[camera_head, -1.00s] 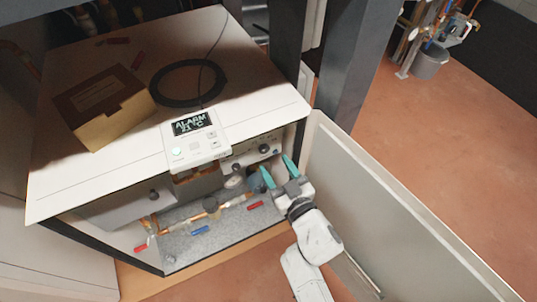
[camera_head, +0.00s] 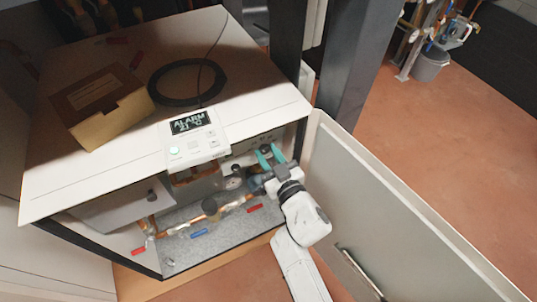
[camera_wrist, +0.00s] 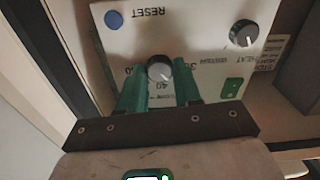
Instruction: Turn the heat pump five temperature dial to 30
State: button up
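The temperature dial (camera_wrist: 160,68) is a grey round knob on a white panel in the wrist view, with printed numbers around it. A 40 shows beside it; other numbers are partly covered by my fingers. My gripper (camera_wrist: 159,75) is open, with one teal finger on each side of the dial; I cannot tell whether either finger touches it. In the head view my gripper (camera_head: 270,152) reaches into the open front of the heat pump (camera_head: 110,165), at the panel on the right. The dial's exact setting is hard to read.
A second knob (camera_wrist: 243,33) and a blue RESET button (camera_wrist: 114,19) share the panel. The control unit (camera_head: 195,137) reads ALARM above a temperature. The open door (camera_head: 400,205) stands right of my arm. Pipes with red and blue handles lie below. A box (camera_head: 103,105) sits on top.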

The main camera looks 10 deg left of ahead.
jog(key=c, duration=0.5)
jog(key=shift+c, duration=0.2)
jog(key=shift+n, duration=0.4)
jog(key=n, duration=0.3)
jog(key=shift+f+n+b, duration=0.1)
jog(key=shift+n+b, duration=0.2)
jog(key=shift+b, duration=0.1)
jog(key=shift+n+b, duration=0.35)
jog(key=shift+n, duration=1.45)
jog(key=o, duration=1.1)
jog(key=shift+c, duration=0.2)
